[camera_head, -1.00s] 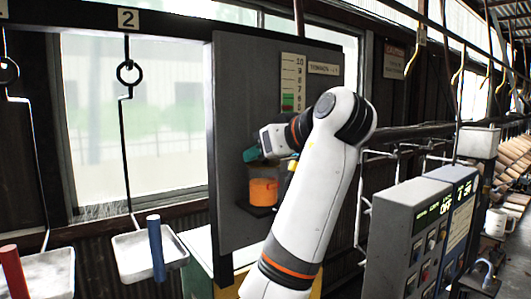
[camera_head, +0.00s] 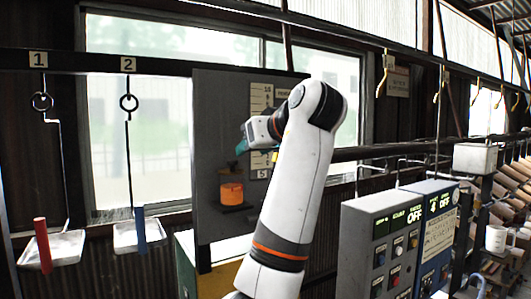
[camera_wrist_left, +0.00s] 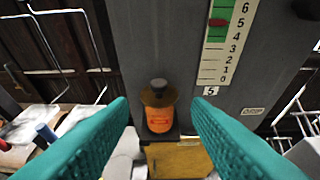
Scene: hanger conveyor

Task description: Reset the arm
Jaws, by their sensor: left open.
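My left arm rises through the middle of the head view, and its teal-fingered gripper (camera_head: 242,147) is in front of the grey panel (camera_head: 215,120). The gripper is open with nothing between its fingers; its two fingers also frame the left wrist view (camera_wrist_left: 160,105). An orange bottle (camera_head: 231,192) with a dark top stands on a small shelf on the panel, below the gripper. In the left wrist view the bottle (camera_wrist_left: 159,112) appears between the fingertips but farther off, apart from them. My right gripper is not in view.
White trays hang at left: hook 1's tray (camera_head: 66,247) with a red cylinder, hook 2's tray (camera_head: 125,238) with a blue one. A control box (camera_head: 375,245) with displays reading OFF stands at right. A mug (camera_head: 496,239) is beyond it. The panel's scale (camera_wrist_left: 222,40) is near the gripper.

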